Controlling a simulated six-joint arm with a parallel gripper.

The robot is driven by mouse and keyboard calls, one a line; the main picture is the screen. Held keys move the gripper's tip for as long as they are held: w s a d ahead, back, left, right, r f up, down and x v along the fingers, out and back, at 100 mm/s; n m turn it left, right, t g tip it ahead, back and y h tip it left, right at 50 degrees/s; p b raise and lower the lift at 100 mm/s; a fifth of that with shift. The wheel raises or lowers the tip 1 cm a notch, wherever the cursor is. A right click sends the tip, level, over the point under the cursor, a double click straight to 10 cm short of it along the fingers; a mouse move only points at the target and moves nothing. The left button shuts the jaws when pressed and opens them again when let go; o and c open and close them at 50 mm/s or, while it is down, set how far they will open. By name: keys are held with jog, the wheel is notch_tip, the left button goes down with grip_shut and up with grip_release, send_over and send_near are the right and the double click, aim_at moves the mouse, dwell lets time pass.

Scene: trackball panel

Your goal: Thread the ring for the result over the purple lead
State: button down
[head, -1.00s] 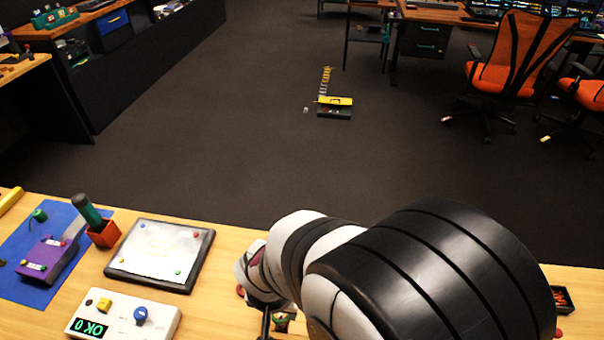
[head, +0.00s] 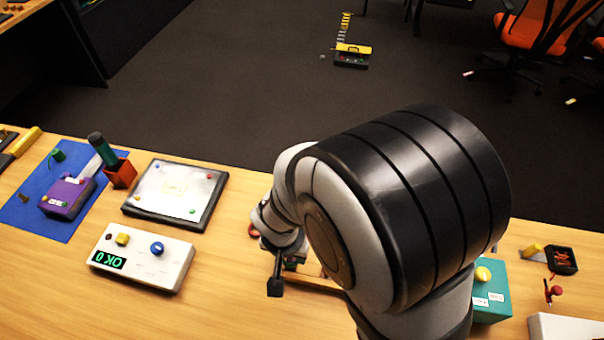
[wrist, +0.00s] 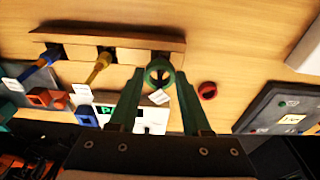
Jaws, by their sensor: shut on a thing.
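My gripper (wrist: 160,85) is shut on a green ring-shaped piece (wrist: 153,70) with a white tag, at the right end of a wooden rack (wrist: 115,42) in the wrist view. The piece is still at the rack; I cannot tell if it is lifted. In the head view my arm hides most of this. A purple block (head: 66,197) with a white label lies on the blue mat (head: 30,213) at the left; I cannot make out a separate purple lead. A white box (head: 140,262) has a green display that seems to read OK 0, upside down.
A red ring (wrist: 207,90) lies beside the rack. Tagged blue (wrist: 38,67) and yellow (wrist: 100,66) pieces sit at the rack. A dark-framed white board (head: 175,194) and a red pot (head: 120,172) stand toward the left. A teal box (head: 492,300) is at the right.

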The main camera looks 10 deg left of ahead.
jog(key=shift+f, duration=0.9)
jog(key=shift+c, duration=1.4)
grip_release()
jog(key=shift+o, duration=0.4)
jog(key=shift+o, duration=1)
jog(key=shift+r, duration=0.15)
jog(key=shift+r, duration=5.9)
